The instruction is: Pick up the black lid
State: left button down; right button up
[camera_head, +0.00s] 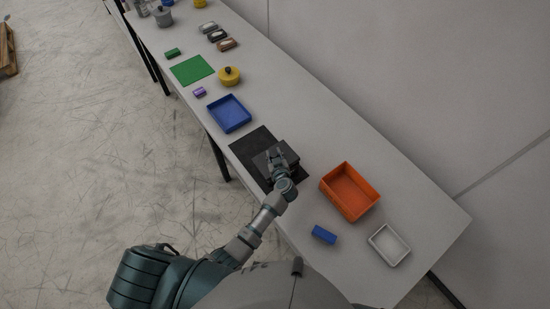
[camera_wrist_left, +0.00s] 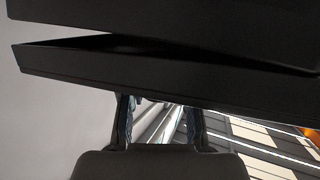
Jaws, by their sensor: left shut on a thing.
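The black lid (camera_head: 289,150) is a dark, flat, box-like piece over the black mat (camera_head: 248,147) in the head view. My left gripper (camera_head: 276,161) reaches over it and is shut on it. In the left wrist view the black lid (camera_wrist_left: 160,77) fills the upper part, with a dark gap across it. My left gripper (camera_wrist_left: 160,115) shows there with its two fingers running up to its lower edge; the fingertips are hidden. I cannot tell whether the lid touches the mat. My right gripper is in neither view.
An orange bin (camera_head: 350,192), a blue block (camera_head: 324,234) and a white tray (camera_head: 389,245) lie to the right. A blue tray (camera_head: 229,114), yellow pot (camera_head: 229,76) and green mat (camera_head: 192,69) lie farther up the long table. A wall (camera_head: 400,80) runs behind it.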

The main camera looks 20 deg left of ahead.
pick_arm(q)
jog(key=shift+d, duration=0.15)
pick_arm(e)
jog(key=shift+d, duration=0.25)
pick_arm(q)
jog(key=shift+r, duration=0.65)
notch_tip(320, 180, up, 2)
jog(key=shift+r, duration=0.25)
jog(key=s+d+r, duration=0.1)
jog(key=s+d, duration=0.8)
jog(key=d, duration=0.3)
notch_tip(320, 180, up, 5)
jog(key=m, duration=0.1)
send_over(274, 153)
jog(key=d, duration=0.2)
jog(key=shift+s+a+r+t+y, duration=0.2)
jog(key=shift+s+t+y, duration=0.1)
jog(key=shift+y, duration=0.1)
jog(key=shift+w, duration=0.1)
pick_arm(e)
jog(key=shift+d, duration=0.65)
pick_arm(q)
jog(key=shift+d, duration=0.1)
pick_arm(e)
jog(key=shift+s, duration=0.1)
